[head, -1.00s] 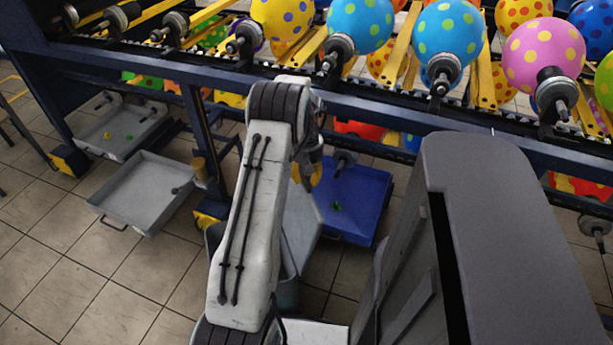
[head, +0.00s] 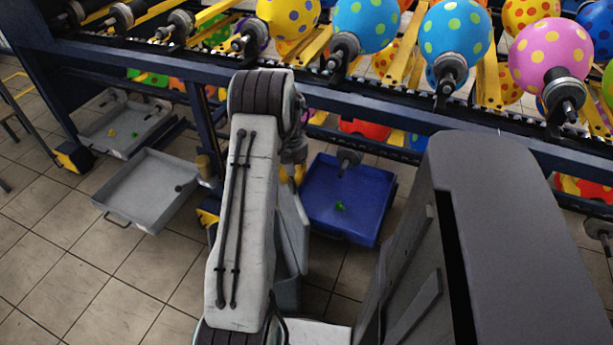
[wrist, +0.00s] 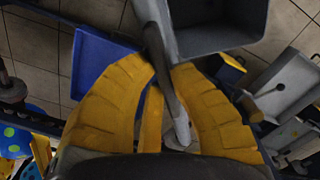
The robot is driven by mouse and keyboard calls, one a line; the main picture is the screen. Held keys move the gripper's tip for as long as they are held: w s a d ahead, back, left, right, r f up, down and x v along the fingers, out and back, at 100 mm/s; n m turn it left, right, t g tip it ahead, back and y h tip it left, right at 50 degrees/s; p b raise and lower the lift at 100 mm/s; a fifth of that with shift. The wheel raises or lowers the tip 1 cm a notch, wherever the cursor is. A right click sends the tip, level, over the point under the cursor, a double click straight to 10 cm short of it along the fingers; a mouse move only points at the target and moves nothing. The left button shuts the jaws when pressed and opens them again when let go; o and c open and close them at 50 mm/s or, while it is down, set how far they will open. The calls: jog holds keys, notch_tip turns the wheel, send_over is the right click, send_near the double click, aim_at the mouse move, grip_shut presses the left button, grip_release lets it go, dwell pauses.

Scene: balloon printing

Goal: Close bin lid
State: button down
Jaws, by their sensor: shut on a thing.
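The grey bin (wrist: 212,38) shows at the top of the wrist view with its mouth open. Its grey lid (wrist: 160,62) is seen nearly edge-on, a thin plate standing beside the opening. In the head view the lid (head: 293,228) stands steeply, just right of my arm. Part of the bin (head: 288,294) shows below it, and my arm hides most of the rest. Only a little of my gripper (head: 299,172) shows there, at the lid's top.
A blue tray (head: 318,212) with a green piece lies on the floor right of the lid. Grey trays (head: 130,208) lie to the left. The blue machine frame (head: 400,112) with balloons crosses behind my arm. Tiled floor is open at the lower left.

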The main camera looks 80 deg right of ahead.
jog(key=w+a+f+b, duration=0.1)
jog(key=w+a, duration=0.2)
jog(key=w, duration=0.3)
jog(key=w+a+f+b, duration=0.2)
jog(key=w+a, duration=0.1)
jog(key=w, duration=0.4)
jog(key=shift+w+a, duration=0.15)
jog(key=shift+a, duration=0.1)
jog(key=c, duration=1.8)
grip_release()
jog(key=w+a+f+b, duration=0.1)
jog(key=w+f, duration=0.1)
jog(key=w, duration=0.1)
jog(key=w+a+f+b, duration=0.2)
jog(key=w+f, duration=0.1)
jog(key=w+a+f+b, duration=0.1)
jog(key=w+f+b, duration=0.1)
jog(key=w+f, duration=0.1)
jog(key=shift+w+a, duration=0.3)
jog(key=shift+a, duration=0.1)
jog(key=shift+c, duration=0.2)
jog(key=shift+o, duration=1.4)
jog(key=shift+s+d+r, duration=0.15)
jog(key=o, duration=0.5)
jog(key=shift+o, duration=0.2)
notch_tip(320, 180, up, 12)
